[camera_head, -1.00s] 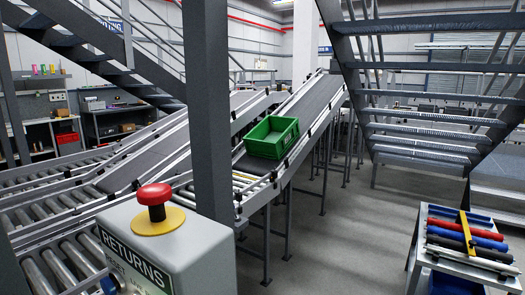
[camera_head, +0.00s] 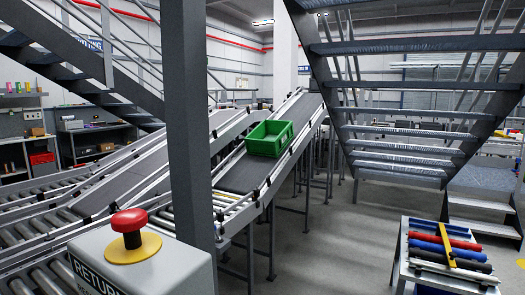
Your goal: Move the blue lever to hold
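No blue lever can be made out in the head view. The grey control box (camera_head: 160,266) stands at the lower left, with a red mushroom button (camera_head: 129,222) on a yellow base on its top. Its sign, partly cut off by the bottom edge, begins with "RETURN". The lower front of the box is out of frame. Neither of my grippers is in view.
A dark post (camera_head: 190,120) rises just behind the box. A green crate (camera_head: 270,139) sits on an inclined conveyor belt (camera_head: 240,176). Metal stairs (camera_head: 408,130) stand at the right. A cart (camera_head: 408,262) holds red, blue and dark rods. Grey floor is clear between conveyor and cart.

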